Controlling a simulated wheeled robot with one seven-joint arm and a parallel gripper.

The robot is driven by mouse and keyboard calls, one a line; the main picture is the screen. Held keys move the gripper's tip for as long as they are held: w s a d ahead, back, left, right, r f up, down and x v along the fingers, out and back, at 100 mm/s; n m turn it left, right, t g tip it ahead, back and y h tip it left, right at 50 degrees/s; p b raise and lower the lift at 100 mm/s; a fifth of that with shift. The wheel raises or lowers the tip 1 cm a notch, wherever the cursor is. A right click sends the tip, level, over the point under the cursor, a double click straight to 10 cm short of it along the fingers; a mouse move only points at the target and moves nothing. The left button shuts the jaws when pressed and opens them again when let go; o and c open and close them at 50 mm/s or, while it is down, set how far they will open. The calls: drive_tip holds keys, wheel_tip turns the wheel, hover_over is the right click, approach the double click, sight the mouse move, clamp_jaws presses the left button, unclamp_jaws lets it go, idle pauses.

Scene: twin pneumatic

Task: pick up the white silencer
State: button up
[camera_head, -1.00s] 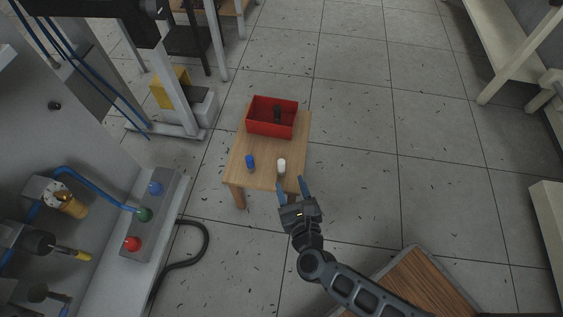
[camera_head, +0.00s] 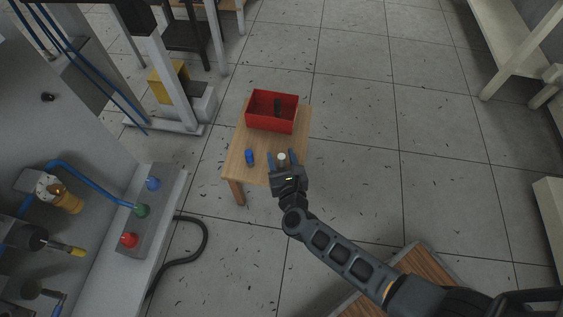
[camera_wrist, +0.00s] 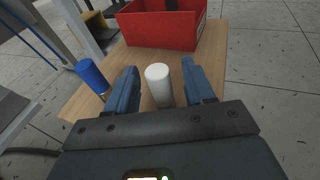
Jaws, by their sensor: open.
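The white silencer (camera_head: 282,157) stands upright on the small wooden table. In the wrist view the white silencer (camera_wrist: 159,84) is between the two blue fingers, with a gap on each side. My gripper (camera_head: 284,160) is open around it, and its fingers show in the wrist view (camera_wrist: 160,85) on the silencer's left and right. The lower front of the silencer is partly hidden by the gripper body. A blue silencer (camera_head: 249,157) stands on the table to the left, outside the fingers; it also shows in the wrist view (camera_wrist: 92,76).
A red box (camera_head: 272,125) with a dark object (camera_head: 277,107) in it sits at the back of the wooden table (camera_head: 238,163). A machine with a button panel (camera_head: 150,210) stands at the left. Open tiled floor lies to the right.

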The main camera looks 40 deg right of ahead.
drive_tip(key=shift+c, duration=0.5)
clamp_jaws()
